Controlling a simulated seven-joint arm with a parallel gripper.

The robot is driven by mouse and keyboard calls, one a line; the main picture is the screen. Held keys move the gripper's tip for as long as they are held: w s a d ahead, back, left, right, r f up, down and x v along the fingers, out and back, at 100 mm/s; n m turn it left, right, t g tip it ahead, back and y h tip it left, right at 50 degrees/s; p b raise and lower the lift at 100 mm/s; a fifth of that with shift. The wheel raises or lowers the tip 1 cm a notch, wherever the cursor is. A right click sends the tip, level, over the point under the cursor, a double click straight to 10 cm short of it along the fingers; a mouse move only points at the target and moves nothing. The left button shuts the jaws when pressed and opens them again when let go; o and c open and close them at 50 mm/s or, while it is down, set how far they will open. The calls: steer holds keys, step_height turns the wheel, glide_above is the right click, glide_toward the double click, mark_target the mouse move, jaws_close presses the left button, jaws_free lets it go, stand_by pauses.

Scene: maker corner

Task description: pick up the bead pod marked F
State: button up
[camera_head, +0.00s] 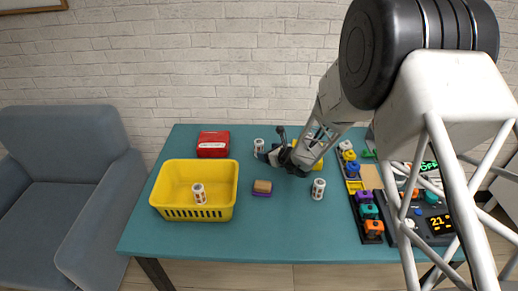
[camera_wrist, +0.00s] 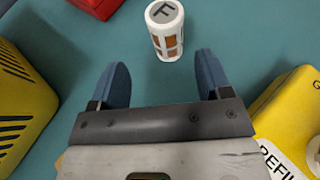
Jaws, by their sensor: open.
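The bead pod marked F (camera_wrist: 165,30) is a white cylinder with orange windows and a dark F on its top. It stands upright on the teal table, just beyond my fingertips and roughly centred between them in the wrist view. In the head view a matching pod (camera_head: 259,145) stands at the back, beside my gripper (camera_head: 270,155); its letter is too small to read there. My gripper (camera_wrist: 162,68) is open, with its two blue fingers apart and nothing between them.
A yellow basket (camera_head: 190,213) holding a pod (camera_head: 199,196) stands left. A red box (camera_head: 213,144) is at the back. A brown and purple block (camera_head: 262,188) and another pod (camera_head: 318,189) stand nearer. A yellow container (camera_wrist: 285,110) is close on my right.

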mark_target(259, 148)
steer(key=shift+w+d+f+m, duration=0.1)
steer(key=shift+w+f+m, duration=0.15)
steer(key=shift+f, duration=0.3)
steer(key=shift+s, duration=0.1)
steer(key=shift+x, duration=1.3)
steer(key=shift+w+d+x, duration=0.1)
steer(key=shift+x, duration=1.2)
steer(key=shift+w+d+x, duration=0.1)
steer(key=shift+w+x, duration=0.05)
steer(key=shift+x, duration=1.15)
steer(key=c, duration=1)
